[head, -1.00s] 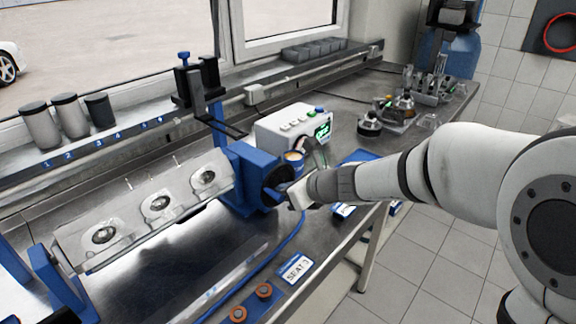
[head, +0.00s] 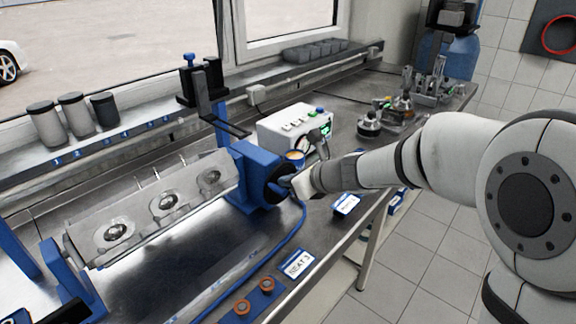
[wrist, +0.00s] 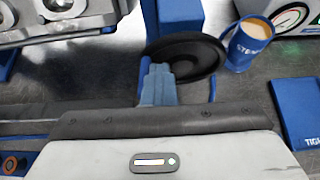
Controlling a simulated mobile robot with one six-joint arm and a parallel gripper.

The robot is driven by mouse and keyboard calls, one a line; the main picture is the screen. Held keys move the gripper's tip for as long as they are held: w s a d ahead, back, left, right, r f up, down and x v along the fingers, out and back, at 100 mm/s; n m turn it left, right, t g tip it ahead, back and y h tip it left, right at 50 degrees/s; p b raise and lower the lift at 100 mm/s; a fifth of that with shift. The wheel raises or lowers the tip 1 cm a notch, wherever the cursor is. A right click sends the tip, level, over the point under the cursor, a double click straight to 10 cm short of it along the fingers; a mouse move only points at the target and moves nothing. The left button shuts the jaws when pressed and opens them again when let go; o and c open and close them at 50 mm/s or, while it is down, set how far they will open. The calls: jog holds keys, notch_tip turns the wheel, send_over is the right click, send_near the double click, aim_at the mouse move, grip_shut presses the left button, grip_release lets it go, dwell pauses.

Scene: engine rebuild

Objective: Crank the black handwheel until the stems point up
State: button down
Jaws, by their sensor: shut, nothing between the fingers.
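The black handwheel (head: 279,187) is on the right end of a blue fixture (head: 252,168). It also shows as a dark disc in the wrist view (wrist: 200,58). The fixture carries a silver cylinder head (head: 142,205) with several round chambers facing up and toward the front. Thin stems (head: 156,172) stick out of its rear side, slanting up toward the window. My gripper (head: 287,181) is at the handwheel. In the wrist view its blue-grey fingers (wrist: 157,82) are shut with nothing between them, against or just in front of the wheel's left part; contact is unclear.
A blue cup marked STEM (wrist: 248,45) stands beside the wheel. A white box with a green display (head: 292,132) is behind it. A blue cable and a SEAT 3 label (head: 298,264) lie in front. Metal parts (head: 400,108) stand at the back right.

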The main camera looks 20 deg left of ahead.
jog(key=shift+w+d+r, duration=0.2)
jog(key=shift+w+r, duration=0.1)
jog(key=shift+r, duration=0.05)
dwell(0.4)
jog(key=shift+w+d+r+p, duration=0.15)
jog(key=shift+w+d+p, duration=0.1)
jog(key=shift+w+p, duration=0.2)
jog(key=shift+w+d, duration=0.15)
jog(key=shift+w, duration=0.3)
jog(key=shift+w, duration=0.1)
